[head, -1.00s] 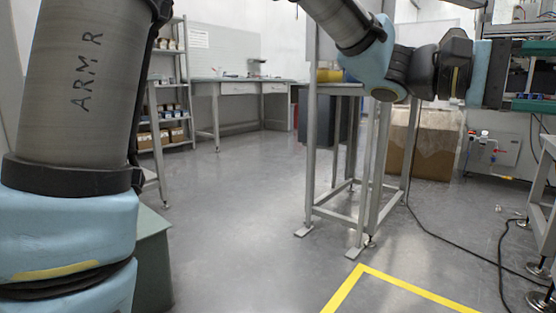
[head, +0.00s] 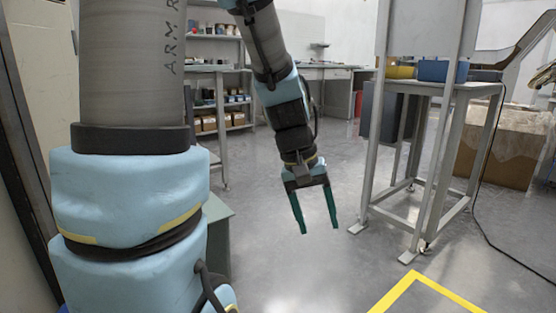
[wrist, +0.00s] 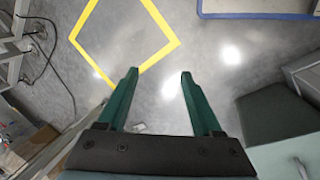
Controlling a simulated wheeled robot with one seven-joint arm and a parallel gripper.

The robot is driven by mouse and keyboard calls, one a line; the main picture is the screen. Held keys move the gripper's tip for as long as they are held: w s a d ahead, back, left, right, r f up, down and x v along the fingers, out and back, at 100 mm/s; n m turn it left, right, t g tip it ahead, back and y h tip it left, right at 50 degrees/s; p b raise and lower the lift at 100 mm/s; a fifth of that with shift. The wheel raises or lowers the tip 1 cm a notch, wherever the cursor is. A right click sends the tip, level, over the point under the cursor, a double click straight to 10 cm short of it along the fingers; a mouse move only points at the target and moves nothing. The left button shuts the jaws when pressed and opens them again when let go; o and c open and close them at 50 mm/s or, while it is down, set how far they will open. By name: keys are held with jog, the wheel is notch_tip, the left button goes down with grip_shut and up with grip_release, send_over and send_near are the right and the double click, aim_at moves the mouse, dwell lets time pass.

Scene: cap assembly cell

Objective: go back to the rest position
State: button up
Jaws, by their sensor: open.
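My gripper (head: 318,229) hangs in the middle of the head view, its two green fingers pointing down and spread apart. It is open and nothing is between the fingers. In the wrist view the gripper (wrist: 158,76) also shows open, with bare grey floor and part of a yellow line beyond the fingertips. It touches nothing that I can see.
A metal stand (head: 440,92) with a yellow bin (head: 399,70) and a blue bin (head: 440,71) is right of my gripper. A cardboard box (head: 500,150) is behind it. Shelves (head: 218,75) stand at the back left. Yellow tape (head: 412,284) marks the floor. Floor below my gripper is clear.

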jog(key=w+a+t+y+p, duration=0.1)
jog(key=a+t+y+p, duration=0.15)
jog(key=a, duration=1.35)
notch_tip(320, 180, up, 37)
jog(key=p, duration=3.7)
jog(key=shift+w+d, duration=0.2)
jog(key=shift+d, duration=0.1)
jog(key=shift+y, duration=0.25)
